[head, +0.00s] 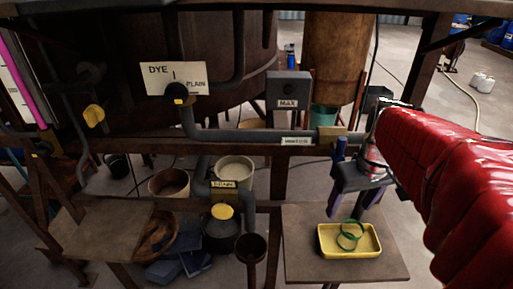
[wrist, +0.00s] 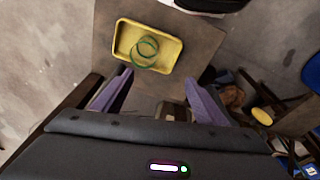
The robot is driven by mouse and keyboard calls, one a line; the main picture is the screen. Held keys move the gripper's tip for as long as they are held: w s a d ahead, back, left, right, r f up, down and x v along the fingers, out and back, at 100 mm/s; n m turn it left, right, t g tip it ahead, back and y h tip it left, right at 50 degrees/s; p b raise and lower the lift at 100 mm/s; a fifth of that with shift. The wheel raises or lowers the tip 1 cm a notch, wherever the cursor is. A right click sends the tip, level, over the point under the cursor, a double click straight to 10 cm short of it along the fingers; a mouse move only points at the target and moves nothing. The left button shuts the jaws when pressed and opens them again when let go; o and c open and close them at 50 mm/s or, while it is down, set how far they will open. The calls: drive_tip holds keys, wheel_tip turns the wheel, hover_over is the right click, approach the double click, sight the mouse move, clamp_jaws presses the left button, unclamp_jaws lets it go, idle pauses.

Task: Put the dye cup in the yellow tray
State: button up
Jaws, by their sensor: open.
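The yellow tray (head: 375,250) sits on a brown board at the lower right of the head view. It also shows at the top of the wrist view (wrist: 120,47). Two linked green rings (head: 348,243) show within the tray's outline, and also in the wrist view (wrist: 147,58). They look like the rims of a clear dye cup; its walls are hard to make out. My gripper (head: 354,200) is open, with its purple fingers pointing down above and behind the tray. In the wrist view the gap between the fingertips (wrist: 160,80) is empty, and the cup is apart from them.
A pipe with a valve and a MAX box (head: 289,90) runs along the rusty frame behind. A DYE/PLAIN sign (head: 172,78) hangs at the left. Buckets (head: 235,172) and a dark funnel (head: 251,248) stand left of the board. The board (head: 300,262) has bare room around the tray.

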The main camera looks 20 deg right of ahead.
drive_tip(key=s+a+r+t, duration=0.1)
drive_tip(key=a, duration=0.8)
drive_tip(key=s+a+r+t, duration=0.1)
drive_tip(key=s+a+t, duration=0.1)
drive_tip(key=a, duration=0.7)
drive_tip(key=shift+s+r+n+t, duration=0.15)
drive_tip(key=shift+s+n+t, duration=0.15)
drive_tip(key=shift+n, duration=0.1)
